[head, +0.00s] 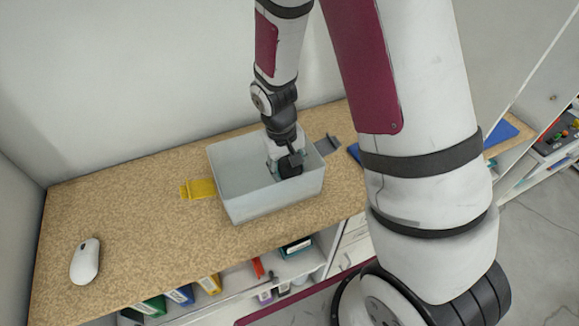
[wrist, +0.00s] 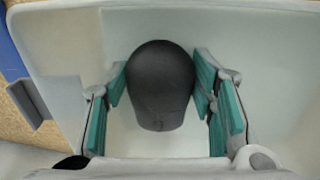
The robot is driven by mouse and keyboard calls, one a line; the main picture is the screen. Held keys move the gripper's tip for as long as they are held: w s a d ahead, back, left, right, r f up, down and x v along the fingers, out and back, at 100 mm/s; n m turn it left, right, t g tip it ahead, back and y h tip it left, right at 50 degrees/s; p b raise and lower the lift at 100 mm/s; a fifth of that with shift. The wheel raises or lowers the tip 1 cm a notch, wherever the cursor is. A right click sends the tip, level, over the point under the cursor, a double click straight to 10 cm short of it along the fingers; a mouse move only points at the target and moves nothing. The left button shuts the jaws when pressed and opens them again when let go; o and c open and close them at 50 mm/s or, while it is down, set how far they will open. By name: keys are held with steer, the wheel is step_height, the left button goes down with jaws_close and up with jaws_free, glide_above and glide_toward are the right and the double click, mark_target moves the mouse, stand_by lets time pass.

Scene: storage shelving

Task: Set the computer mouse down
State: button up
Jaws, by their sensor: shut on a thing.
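A dark grey, rounded computer mouse (wrist: 160,85) is between the teal-padded fingers of my gripper (wrist: 162,100) in the wrist view. My gripper is shut on its sides. In the head view my gripper (head: 287,162) reaches down into a pale grey bin (head: 268,202), and the dark mouse (head: 290,166) shows at its tip, within the bin walls. The bin's pale floor (wrist: 150,142) is visible around the mouse in the wrist view. I cannot tell whether the mouse touches the floor.
The bin stands on a speckled tan shelf top (head: 130,215). A white mouse (head: 85,261) lies at the left. A yellow piece (head: 199,189) and a grey piece (head: 327,144) are beside the bin. A blue item (head: 355,153) is partly hidden by my arm. The shelf's left part is mostly clear.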

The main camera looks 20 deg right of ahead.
steer(key=shift+f, duration=0.1)
steer(key=o, duration=1.2)
step_height(320, 180, up, 12)
steer(key=a+r+b, duration=0.1)
steer(key=a, duration=0.1)
step_height(320, 180, up, 11)
steer(key=t, duration=0.3)
glide_above(283, 169)
steer(key=s, duration=0.6)
steer(key=shift+s+d+r+t+y, duration=0.2)
steer(key=shift+s+r+t, duration=0.25)
steer(key=shift+s+r, duration=0.9)
steer(key=shift+s+d+r+t+y, duration=0.1)
steer(key=shift+s+r+t+y, duration=0.25)
steer(key=shift+s+r, duration=0.9)
steer(key=shift+s+d+r+t+y, duration=0.15)
steer(key=shift+s+r+t, duration=0.45)
steer(key=shift+s, duration=1.4)
